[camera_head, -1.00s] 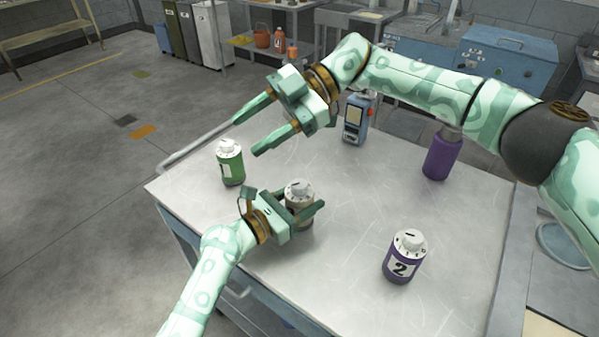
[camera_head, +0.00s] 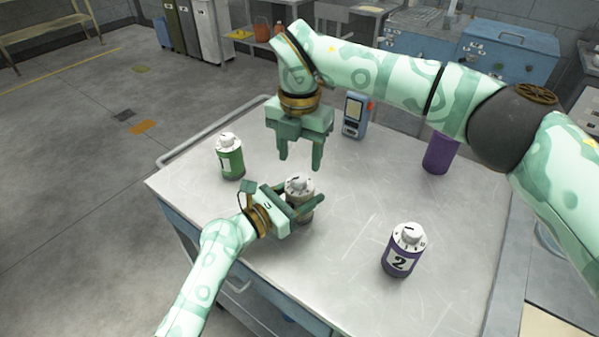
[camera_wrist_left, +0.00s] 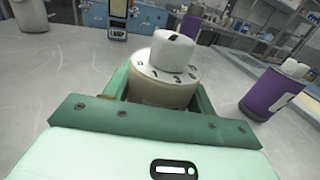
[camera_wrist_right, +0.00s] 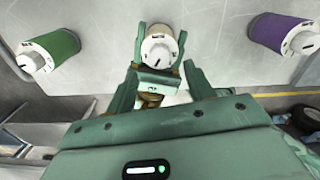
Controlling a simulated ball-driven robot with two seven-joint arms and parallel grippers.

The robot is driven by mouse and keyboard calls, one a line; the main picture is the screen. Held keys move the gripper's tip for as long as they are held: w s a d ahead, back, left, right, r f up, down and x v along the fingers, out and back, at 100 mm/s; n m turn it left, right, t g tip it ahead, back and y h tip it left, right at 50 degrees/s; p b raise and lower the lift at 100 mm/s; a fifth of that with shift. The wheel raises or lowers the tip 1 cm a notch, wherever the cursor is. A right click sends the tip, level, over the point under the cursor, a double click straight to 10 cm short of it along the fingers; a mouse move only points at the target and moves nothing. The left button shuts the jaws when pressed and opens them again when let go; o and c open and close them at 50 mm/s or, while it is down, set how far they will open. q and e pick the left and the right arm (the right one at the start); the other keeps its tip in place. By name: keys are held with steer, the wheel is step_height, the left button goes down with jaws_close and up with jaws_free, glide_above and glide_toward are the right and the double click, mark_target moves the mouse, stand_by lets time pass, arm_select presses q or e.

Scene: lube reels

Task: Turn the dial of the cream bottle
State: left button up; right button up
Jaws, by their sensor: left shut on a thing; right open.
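The cream bottle (camera_head: 301,206) stands upright on the table, with a white dial (camera_head: 299,186) on top. In the left wrist view its dial (camera_wrist_left: 173,50) carries a dark mark, with numbers on the collar below. My left gripper (camera_head: 307,203) is shut around the bottle's body from the lower left. My right gripper (camera_head: 300,160) points down, open and empty, above and just behind the dial. In the right wrist view the dial (camera_wrist_right: 157,52) shows beyond and between my right fingers (camera_wrist_right: 162,82), with my left gripper's fingers around the bottle.
A green bottle (camera_head: 230,158) stands to the left and a purple bottle marked 2 (camera_head: 401,256) at the right front. A purple container (camera_head: 440,154) and a blue device (camera_head: 354,117) stand at the back. The table (camera_head: 340,285) is clear at the front.

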mark_target(300, 177)
step_height(300, 177, down, 6)
steer(key=shift+r, duration=0.2)
steer(key=shift+c, duration=0.3)
steer(key=c, duration=0.9)
steer(key=shift+n, duration=3.1)
